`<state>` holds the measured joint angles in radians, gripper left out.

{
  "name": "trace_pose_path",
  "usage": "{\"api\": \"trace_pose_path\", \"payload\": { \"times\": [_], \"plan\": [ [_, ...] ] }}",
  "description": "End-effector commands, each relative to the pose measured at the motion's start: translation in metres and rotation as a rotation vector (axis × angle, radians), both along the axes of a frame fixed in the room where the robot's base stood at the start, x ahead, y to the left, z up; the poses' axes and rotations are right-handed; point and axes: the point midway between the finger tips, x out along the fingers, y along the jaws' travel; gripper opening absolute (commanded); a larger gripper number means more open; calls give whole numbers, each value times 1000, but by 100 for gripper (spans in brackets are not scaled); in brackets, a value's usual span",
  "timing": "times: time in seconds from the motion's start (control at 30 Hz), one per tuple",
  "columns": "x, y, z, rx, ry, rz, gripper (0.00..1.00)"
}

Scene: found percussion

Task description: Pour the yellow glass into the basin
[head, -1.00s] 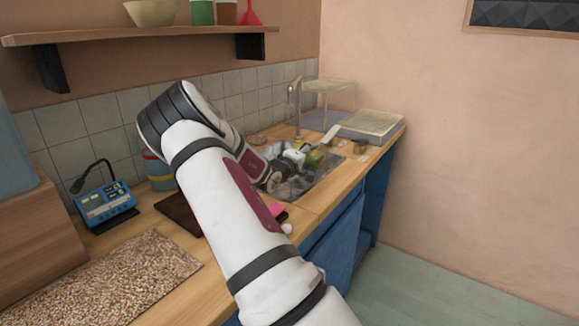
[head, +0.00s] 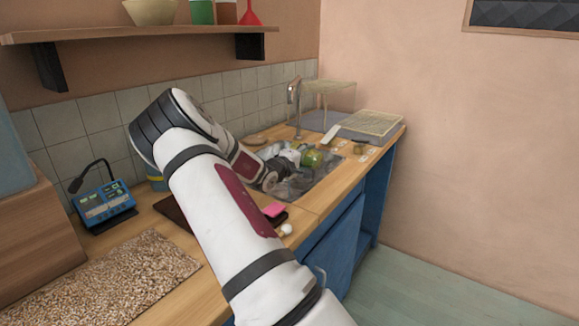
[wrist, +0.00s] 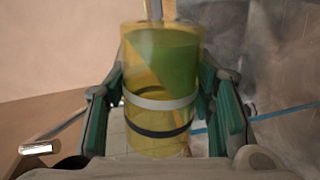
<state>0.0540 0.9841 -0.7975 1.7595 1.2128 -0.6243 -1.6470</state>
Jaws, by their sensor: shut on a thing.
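The yellow glass (wrist: 158,85) is see-through, with a white band and a dark band around it. In the wrist view it sits between the two green-padded fingers of my gripper (wrist: 163,112), which is shut on it. A green patch shows inside or through the glass; I cannot tell which. In the head view the glass shows small and green-yellow (head: 312,158), at my gripper (head: 299,157), above the metal basin (head: 325,173). My arm hides part of the basin. How far the glass is tilted is hard to tell.
A faucet (head: 293,100) stands behind the basin, and a clear stand (head: 328,88) and a drying rack (head: 372,123) are beyond it. A pink block (head: 274,210) and a white ball (head: 287,229) lie near my arm. A blue device (head: 106,203) is at left.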

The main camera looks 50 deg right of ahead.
Motion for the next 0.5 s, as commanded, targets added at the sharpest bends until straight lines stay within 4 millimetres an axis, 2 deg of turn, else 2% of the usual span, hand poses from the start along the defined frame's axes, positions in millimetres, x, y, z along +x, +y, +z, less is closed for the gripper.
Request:
{"api": "trace_pose_path", "payload": {
  "times": [0.5],
  "plan": [
    [1,0,4,-6,56,-1,10]
  ]
}}
